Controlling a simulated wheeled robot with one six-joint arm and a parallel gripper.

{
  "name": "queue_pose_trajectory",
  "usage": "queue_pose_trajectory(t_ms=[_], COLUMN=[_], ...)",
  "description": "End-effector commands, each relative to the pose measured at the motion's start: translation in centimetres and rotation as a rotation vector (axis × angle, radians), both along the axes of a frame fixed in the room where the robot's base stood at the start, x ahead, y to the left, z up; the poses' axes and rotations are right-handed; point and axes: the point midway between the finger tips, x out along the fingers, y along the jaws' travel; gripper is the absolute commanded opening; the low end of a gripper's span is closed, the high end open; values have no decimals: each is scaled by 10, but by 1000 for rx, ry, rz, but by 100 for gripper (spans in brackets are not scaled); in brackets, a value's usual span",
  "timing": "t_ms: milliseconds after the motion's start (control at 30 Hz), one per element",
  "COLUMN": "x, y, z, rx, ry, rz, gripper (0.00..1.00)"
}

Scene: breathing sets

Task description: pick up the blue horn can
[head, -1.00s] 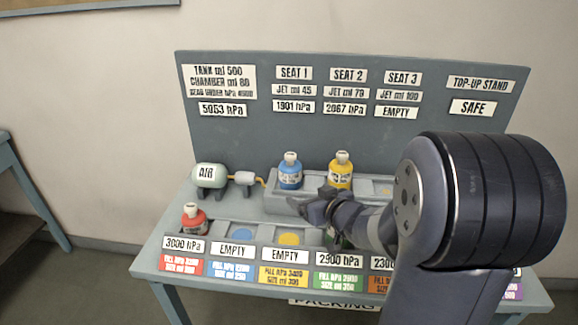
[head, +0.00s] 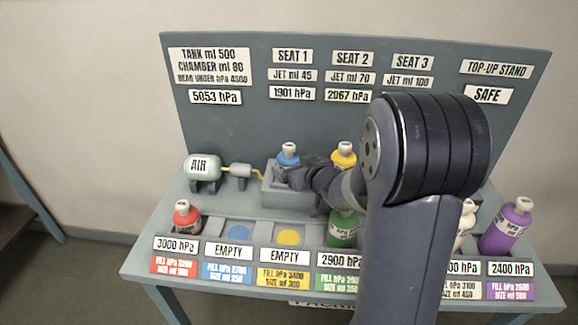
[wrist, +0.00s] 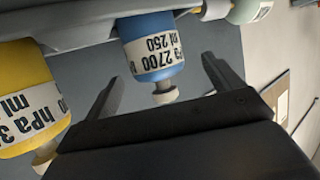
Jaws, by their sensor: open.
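The blue horn can (head: 286,158) stands upright at seat 1 on the raised grey block, its lower part partly hidden by my gripper. In the wrist view the blue can (wrist: 152,52) appears upside down, with its label reading 2700 and 250 and its pale nozzle towards my palm. My gripper (head: 300,175) is at the can's right front side in the head view. In the wrist view my gripper (wrist: 163,78) is open, one finger on each side of the can's outline. I cannot tell whether either finger touches it.
The yellow can (head: 343,155) stands close by at seat 2. The red can (head: 186,217), green can (head: 342,231), cream can (head: 466,228) and purple can (head: 508,228) are in the front row. The front blue (head: 240,233) and yellow (head: 288,237) places are bare. The air tank (head: 202,169) is left.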

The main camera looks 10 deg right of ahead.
Motion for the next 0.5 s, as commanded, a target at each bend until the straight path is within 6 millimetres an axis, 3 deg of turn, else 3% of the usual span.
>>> queue_pose_trajectory(t_ms=[300, 500], x=[38, 46], y=[7, 9], z=[-9, -12], rx=[1, 0], ry=[2, 1], rz=[1, 0], gripper=[88, 88])
